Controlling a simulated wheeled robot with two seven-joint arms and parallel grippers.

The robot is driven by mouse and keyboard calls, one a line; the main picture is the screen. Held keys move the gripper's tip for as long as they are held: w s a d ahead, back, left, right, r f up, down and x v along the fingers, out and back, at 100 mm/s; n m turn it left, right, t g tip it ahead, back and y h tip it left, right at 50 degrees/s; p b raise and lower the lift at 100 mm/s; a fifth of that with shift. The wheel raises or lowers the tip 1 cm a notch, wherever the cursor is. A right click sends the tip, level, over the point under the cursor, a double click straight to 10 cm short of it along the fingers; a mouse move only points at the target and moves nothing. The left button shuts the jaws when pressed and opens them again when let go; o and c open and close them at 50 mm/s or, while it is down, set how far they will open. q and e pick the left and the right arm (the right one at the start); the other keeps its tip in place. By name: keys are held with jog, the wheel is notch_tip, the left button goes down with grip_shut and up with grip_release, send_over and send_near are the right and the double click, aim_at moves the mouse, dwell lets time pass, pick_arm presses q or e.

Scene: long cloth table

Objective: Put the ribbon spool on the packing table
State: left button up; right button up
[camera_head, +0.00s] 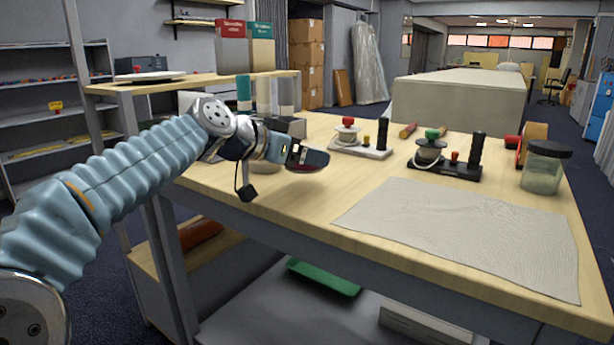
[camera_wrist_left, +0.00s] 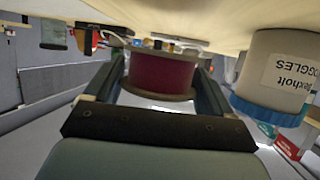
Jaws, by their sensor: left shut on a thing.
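The ribbon spool (camera_wrist_left: 160,76) is dark red with pale brown rims and sits between the two dark fingers of my left gripper (camera_head: 306,157) in the left wrist view. The gripper is shut on it. In the head view the gripper is over the left part of a light wood table (camera_head: 330,208), near its front edge; the spool is mostly hidden there. I cannot tell whether the spool touches the tabletop. My right gripper is not in view.
A white jar with a blue lid (camera_wrist_left: 268,105) stands close beside the gripper. Two devices with knobs (camera_head: 362,150) (camera_head: 444,168), a glass jar (camera_head: 542,172) and a grey cloth (camera_head: 465,232) occupy the right side. Bare wood lies between gripper and cloth.

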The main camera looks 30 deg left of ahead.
aim_at(296, 171)
pick_arm(q)
jog(key=shift+w+d+f, duration=0.15)
jog(key=shift+f, duration=0.2)
jog(key=shift+w+d+f+b, duration=0.1)
jog(key=shift+d+f+b, duration=0.1)
jog(key=shift+f, duration=0.75)
jog(key=shift+w+d+f+b, duration=0.1)
jog(key=shift+f+b, duration=0.05)
jog(key=shift+f, duration=0.75)
jog(key=o, duration=0.9)
jog(key=shift+f, duration=0.1)
jog(key=shift+a+r, duration=0.1)
jog(key=shift+r, duration=0.1)
jog(key=v, duration=1.2)
jog(key=shift+b, duration=0.4)
